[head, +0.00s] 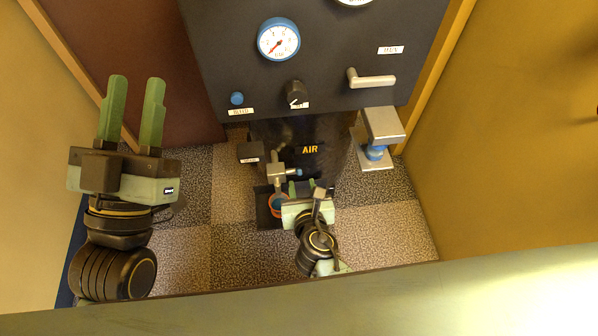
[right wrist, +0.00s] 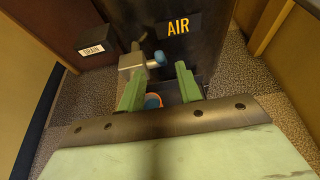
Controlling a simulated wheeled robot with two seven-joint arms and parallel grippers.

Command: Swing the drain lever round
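The drain valve (head: 277,172) is a grey metal fitting low on the front of the dark tank, with a short lever ending in a blue tip (head: 298,172). In the right wrist view the valve (right wrist: 131,62) and the blue tip (right wrist: 160,57) show just past my fingertips. My right gripper (head: 301,184) is open, its green fingers pointing at the tank. The blue tip appears in line with the gap between the fingers, nearer the right one; I see no contact. My left gripper (head: 136,78) is open and empty, raised at the left, far from the valve.
A dark box labelled DRAIN (head: 250,152) is left of the valve. An orange cup with blue inside (head: 277,206) stands below it. Above is a panel with a gauge (head: 279,39), black knob (head: 296,93) and silver handle (head: 372,81). A grey-and-blue pedal (head: 381,134) is right. Walls flank both sides.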

